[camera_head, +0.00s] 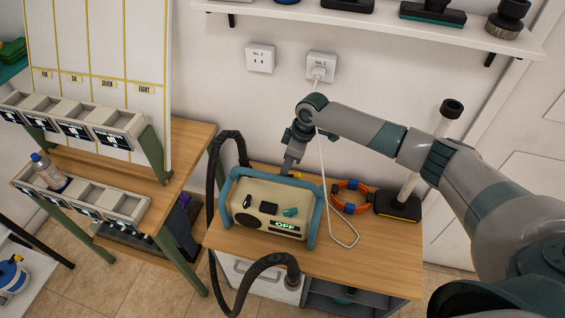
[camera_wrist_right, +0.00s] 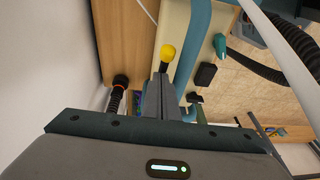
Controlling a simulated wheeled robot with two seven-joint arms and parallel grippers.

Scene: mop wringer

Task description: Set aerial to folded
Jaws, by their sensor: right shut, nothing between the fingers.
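A beige radio (camera_head: 262,205) with a teal frame stands on the wooden bench; its display reads OFF. A small yellow knob (camera_head: 297,175), apparently the aerial's tip, shows at its back edge beside my right gripper (camera_head: 288,168). In the right wrist view the yellow knob (camera_wrist_right: 168,52) sits just beyond the fingertips of the right gripper (camera_wrist_right: 162,82), with a short dark piece below it. The fingers are shut and hold nothing. The rest of the aerial is hidden, so I cannot tell its angle. My left gripper is not in view.
A black hose (camera_head: 214,180) loops beside the radio. A white cord (camera_head: 325,190) hangs from the socket (camera_head: 321,66) to the bench (camera_head: 365,262). An orange-and-blue ring (camera_head: 350,196) and a black-based stand (camera_head: 398,205) are to the right. A shelf (camera_head: 400,22) is above.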

